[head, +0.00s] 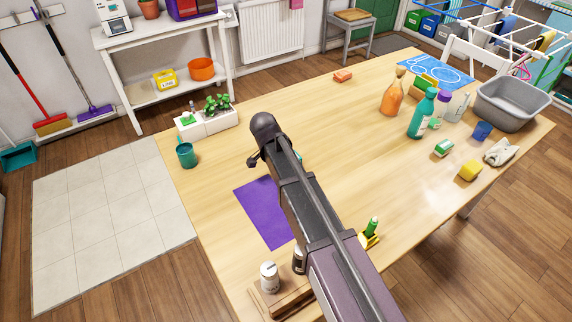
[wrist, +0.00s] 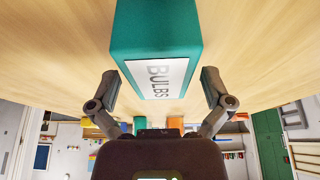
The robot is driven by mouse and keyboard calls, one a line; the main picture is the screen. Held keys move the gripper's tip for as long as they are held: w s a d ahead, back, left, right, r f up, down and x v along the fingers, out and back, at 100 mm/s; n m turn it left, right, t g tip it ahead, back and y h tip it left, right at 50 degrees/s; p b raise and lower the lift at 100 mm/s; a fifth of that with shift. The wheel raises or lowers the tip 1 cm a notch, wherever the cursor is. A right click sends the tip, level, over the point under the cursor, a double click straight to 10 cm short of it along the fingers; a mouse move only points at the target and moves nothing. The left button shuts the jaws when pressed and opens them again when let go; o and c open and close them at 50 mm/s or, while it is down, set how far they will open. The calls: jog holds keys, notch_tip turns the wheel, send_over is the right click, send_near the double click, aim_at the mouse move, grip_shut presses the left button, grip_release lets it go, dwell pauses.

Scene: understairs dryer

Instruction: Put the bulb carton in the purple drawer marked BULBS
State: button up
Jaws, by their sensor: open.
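The bulb carton (wrist: 160,35) is a teal box with a white label reading BULBS. It fills the upper middle of the wrist view, against the pale wooden table top. My gripper (wrist: 160,79) is open, with one finger on each side of the carton's labelled end and gaps showing; it holds nothing. In the head view my gripper (head: 262,152) is over the middle of the table, and my arm hides most of the carton. A purple unit (head: 190,8) stands on the white shelf at the back, cut by the top edge. No drawer marked BULBS can be read.
A purple mat (head: 262,212) lies left of my arm. A white planter (head: 207,122) and green cup (head: 186,153) stand at the left edge. Bottles (head: 422,113), sponges and a grey basin (head: 512,103) crowd the right. A can (head: 269,277) stands at the near edge.

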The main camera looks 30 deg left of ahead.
jog(key=shift+f, duration=0.2)
dwell(0.3)
jog(key=c, duration=1.2)
jog(key=shift+r, duration=0.15)
notch_tip(320, 180, up, 4)
jog(key=p, duration=0.4)
jog(key=shift+r, duration=0.1)
jog(key=s+d, duration=0.3)
jog(key=s, duration=0.1)
jog(key=s+d, duration=0.3)
jog(key=d, duration=0.1)
jog(key=s+d+r+p, duration=0.1)
jog(key=s+d, duration=0.3)
jog(key=shift+s, duration=0.35)
